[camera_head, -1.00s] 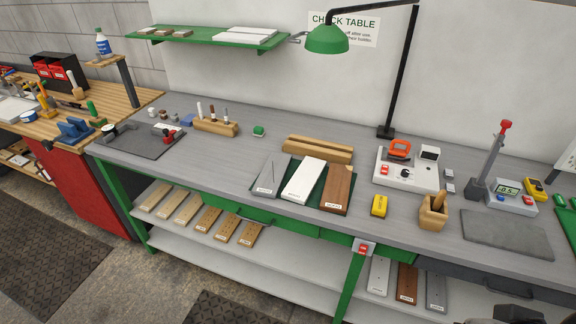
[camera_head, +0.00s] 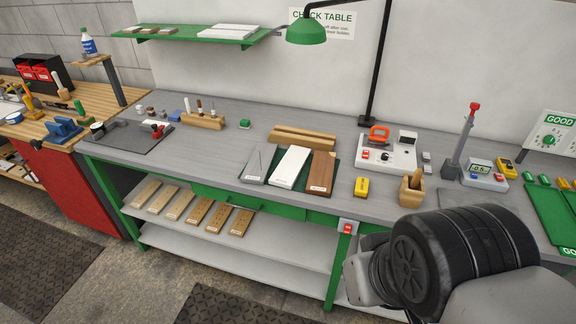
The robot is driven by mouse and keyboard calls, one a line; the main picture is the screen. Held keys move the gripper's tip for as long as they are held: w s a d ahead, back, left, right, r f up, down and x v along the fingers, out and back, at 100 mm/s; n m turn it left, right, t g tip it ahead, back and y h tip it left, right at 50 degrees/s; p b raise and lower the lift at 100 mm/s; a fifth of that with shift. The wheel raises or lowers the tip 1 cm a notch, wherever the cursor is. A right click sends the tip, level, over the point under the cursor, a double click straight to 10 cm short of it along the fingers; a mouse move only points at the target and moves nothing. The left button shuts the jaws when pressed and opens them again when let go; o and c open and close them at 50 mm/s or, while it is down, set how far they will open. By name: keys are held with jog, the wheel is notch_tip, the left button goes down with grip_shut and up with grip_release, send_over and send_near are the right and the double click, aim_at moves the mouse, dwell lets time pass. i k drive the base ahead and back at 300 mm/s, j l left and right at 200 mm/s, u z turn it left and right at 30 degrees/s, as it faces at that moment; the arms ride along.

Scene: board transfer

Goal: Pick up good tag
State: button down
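My arm fills the lower right and covers part of the table's front. My gripper itself is not in view.
A green lamp (camera_head: 306,32) hangs above.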

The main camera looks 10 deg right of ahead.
aim_at(528, 178)
jog(key=z, duration=1.85)
jog(key=i+l, duration=0.5)
jog(key=i, duration=0.25)
jog(key=i+l+u, duration=0.1)
jog(key=i+l, duration=0.4)
jog(key=i, duration=0.25)
jog(key=i+l, duration=0.55)
jog(key=i, duration=0.15)
jog(key=j+u, duration=0.05)
